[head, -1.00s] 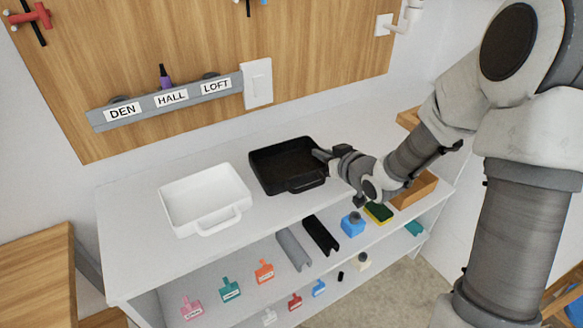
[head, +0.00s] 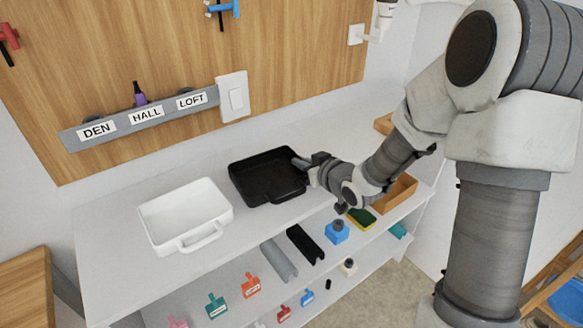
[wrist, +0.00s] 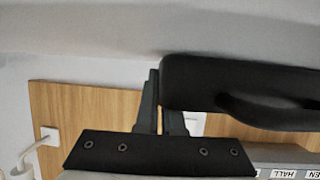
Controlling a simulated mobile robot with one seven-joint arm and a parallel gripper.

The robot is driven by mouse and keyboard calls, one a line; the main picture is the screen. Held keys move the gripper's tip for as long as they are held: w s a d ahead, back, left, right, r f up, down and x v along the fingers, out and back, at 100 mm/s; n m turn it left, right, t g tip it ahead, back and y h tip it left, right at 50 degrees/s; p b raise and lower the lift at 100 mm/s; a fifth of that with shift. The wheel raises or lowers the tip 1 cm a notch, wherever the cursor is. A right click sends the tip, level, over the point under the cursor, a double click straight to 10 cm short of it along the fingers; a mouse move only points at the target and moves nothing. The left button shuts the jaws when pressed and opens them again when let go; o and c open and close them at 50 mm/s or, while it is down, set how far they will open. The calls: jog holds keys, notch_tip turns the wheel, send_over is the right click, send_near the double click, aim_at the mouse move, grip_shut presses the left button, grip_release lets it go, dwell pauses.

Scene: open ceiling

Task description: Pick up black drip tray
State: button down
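The black drip tray (head: 266,192) is a shallow tray with a front handle, on the white unit's top to the right of a white tray. My gripper (head: 302,163) is at its right rim. In the wrist view the tray's dark underside and wall (wrist: 240,82) fill the upper right.
The white tray (head: 157,238) stands close on the left. A grey rail labelled DEN, HALL and LOFT (head: 145,117) and a light switch (head: 234,96) are on the wall behind.

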notch_tip(320, 180, up, 4)
jog(key=shift+f+p, duration=0.1)
jog(key=shift+p, duration=0.5)
jog(key=s+d+r+m+h+p, duration=0.1)
jog(key=s+d+r+p, duration=0.1)
jog(key=d, duration=0.3)
jog(key=s+d+r+m+t+h+p, duration=0.1)
jog(key=s+d+r+p, duration=0.2)
jog(key=d+r+p, duration=0.1)
jog(key=shift+s+d+r, duration=0.35)
jog(key=shift+d+r, duration=0.15)
jog(key=shift+r, duration=0.05)
